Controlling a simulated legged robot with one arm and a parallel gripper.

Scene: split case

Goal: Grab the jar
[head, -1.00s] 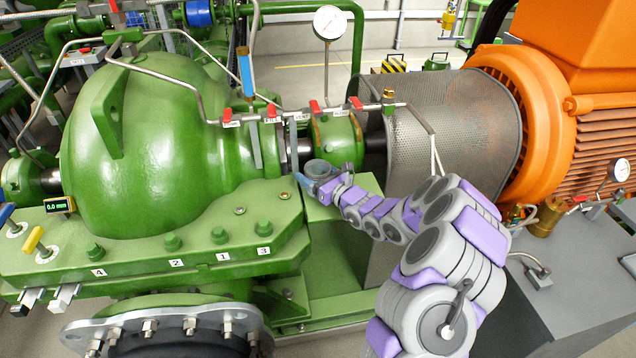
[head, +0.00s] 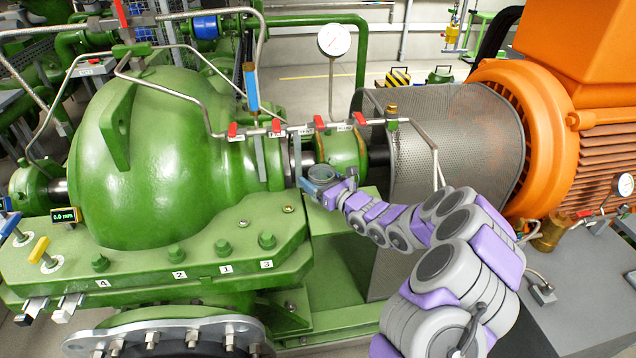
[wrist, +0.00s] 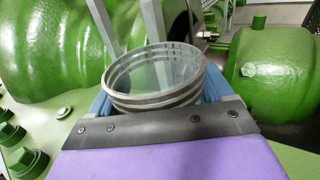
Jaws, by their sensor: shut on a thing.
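The jar (wrist: 155,75) is a clear, round vessel with a ringed rim, seen from above in the wrist view. It sits between the blue fingers of my gripper (wrist: 155,92), which is shut on it. In the head view the jar (head: 321,172) is small, at the end of my purple and grey arm. My gripper (head: 322,184) is there beside the shaft gap of the green pump. The lower part of the jar is hidden by my gripper in the wrist view. I cannot tell whether the jar touches anything below it.
The green pump casing (head: 165,165) stands to the left. The perforated guard (head: 455,140) and orange motor (head: 560,110) are to the right. A thin pipe with red-handled valves (head: 277,127) runs just above the jar. A pressure gauge (head: 334,40) stands behind.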

